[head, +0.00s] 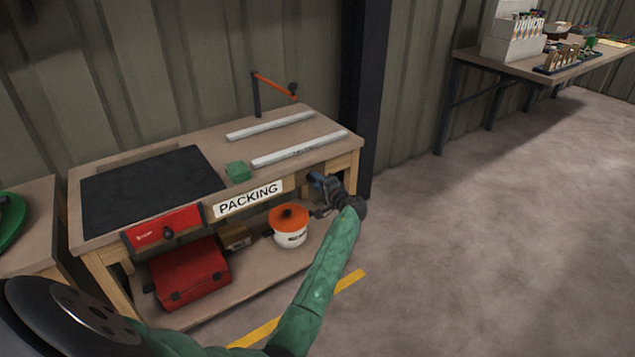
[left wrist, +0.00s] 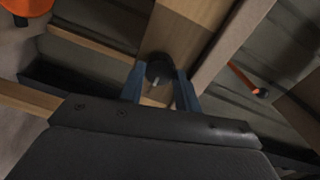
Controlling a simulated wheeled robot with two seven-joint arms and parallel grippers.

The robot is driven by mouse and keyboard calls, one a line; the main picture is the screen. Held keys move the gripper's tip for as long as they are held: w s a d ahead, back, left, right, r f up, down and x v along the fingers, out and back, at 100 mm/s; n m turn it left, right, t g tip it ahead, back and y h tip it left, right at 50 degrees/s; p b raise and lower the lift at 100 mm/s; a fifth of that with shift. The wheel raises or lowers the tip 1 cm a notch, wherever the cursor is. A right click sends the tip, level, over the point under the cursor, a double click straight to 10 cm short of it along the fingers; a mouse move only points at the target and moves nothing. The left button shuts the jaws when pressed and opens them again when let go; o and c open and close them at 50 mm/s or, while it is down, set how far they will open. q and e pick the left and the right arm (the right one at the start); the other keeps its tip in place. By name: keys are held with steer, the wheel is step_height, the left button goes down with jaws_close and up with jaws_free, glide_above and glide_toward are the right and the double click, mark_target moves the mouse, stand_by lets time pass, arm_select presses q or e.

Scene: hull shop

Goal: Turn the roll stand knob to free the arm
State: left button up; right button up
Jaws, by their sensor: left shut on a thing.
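My left gripper (head: 318,181) is at the front right corner of the packing bench, just under the tabletop edge. In the left wrist view its two blue fingers (left wrist: 160,84) are shut on a round black knob (left wrist: 158,66) with a pale pin, set against a wooden face of the bench. In the head view the gripper hides the knob. The roll stand's orange arm (head: 274,85) stands out from a dark post at the back of the bench; it also shows in the left wrist view (left wrist: 243,79). My right gripper is not in view.
The bench top (head: 310,130) carries a black mat (head: 150,190), two pale bars and a green block (head: 238,172). A red toolbox (head: 188,274) and an orange-lidded white pot (head: 290,228) stand on the lower shelf. The floor to the right is clear.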

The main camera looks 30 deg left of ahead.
arm_select(q)
steer(key=shift+d, duration=0.1)
steer(key=o, duration=1)
steer(key=shift+c, duration=0.2)
steer(key=v, duration=0.7)
steer(key=shift+d, duration=0.35)
steer(key=shift+s, duration=0.1)
